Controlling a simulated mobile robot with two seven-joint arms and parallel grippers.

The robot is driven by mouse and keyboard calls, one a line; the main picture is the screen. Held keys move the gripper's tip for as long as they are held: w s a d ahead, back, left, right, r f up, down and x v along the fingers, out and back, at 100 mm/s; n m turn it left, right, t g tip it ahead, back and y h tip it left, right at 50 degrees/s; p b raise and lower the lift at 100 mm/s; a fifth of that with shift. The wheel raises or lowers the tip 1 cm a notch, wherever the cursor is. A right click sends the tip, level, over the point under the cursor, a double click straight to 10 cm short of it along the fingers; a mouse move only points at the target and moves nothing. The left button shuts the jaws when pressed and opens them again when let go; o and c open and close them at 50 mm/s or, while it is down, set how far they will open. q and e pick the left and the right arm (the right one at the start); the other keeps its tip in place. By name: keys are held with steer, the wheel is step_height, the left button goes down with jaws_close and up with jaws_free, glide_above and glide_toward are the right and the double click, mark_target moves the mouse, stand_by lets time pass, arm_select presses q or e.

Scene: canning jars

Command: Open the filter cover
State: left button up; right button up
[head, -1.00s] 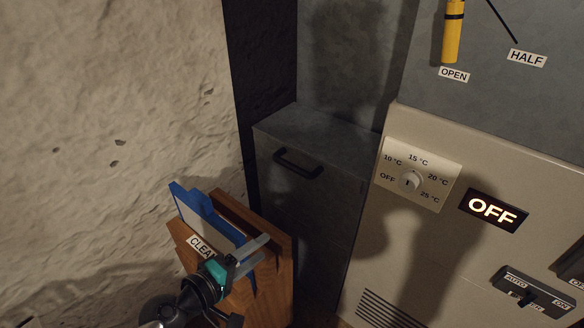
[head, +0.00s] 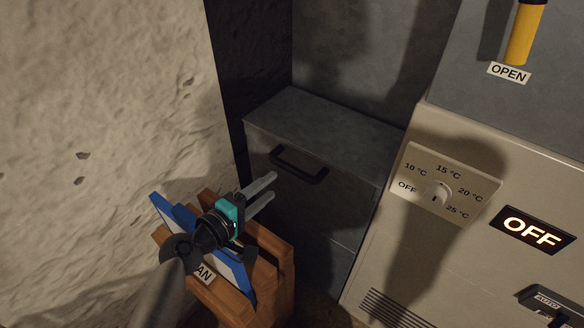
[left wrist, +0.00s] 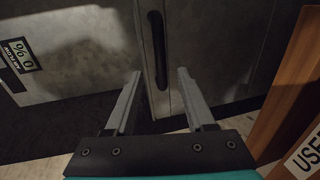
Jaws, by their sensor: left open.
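The filter cover looks to be the front panel (head: 320,205) of the grey housing, with a black bar handle (head: 298,164) near its top edge. The panel looks flush and shut. My left gripper (head: 272,187) is open and empty, in front of and below the handle in the head view. In the left wrist view, the handle (left wrist: 158,60) stands upright just beyond and between the open fingertips (left wrist: 160,74). The fingers do not appear closed around it. My right gripper is in neither view.
A wooden rack (head: 268,245) holding a blue-framed filter (head: 160,207) is close under my left wrist. A rough wall (head: 100,90) stands at left. A beige unit with a dial (head: 437,194) and OFF display (head: 533,231) is at right. An airflow label (left wrist: 18,55) shows in the wrist view.

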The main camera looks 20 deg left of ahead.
mark_target(290, 172)
arm_select(q)
steer(key=b+x, duration=0.1)
steer(key=x, duration=0.7)
steer(key=shift+w, duration=0.15)
steer(key=shift+x, duration=0.8)
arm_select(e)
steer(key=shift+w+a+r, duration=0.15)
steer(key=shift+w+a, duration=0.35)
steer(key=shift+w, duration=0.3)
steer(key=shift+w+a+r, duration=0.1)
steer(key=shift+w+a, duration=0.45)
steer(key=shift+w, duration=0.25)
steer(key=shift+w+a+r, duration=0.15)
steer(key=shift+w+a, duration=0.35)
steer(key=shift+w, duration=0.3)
arm_select(q)
steer(key=shift+c, duration=0.3)
jaws_close()
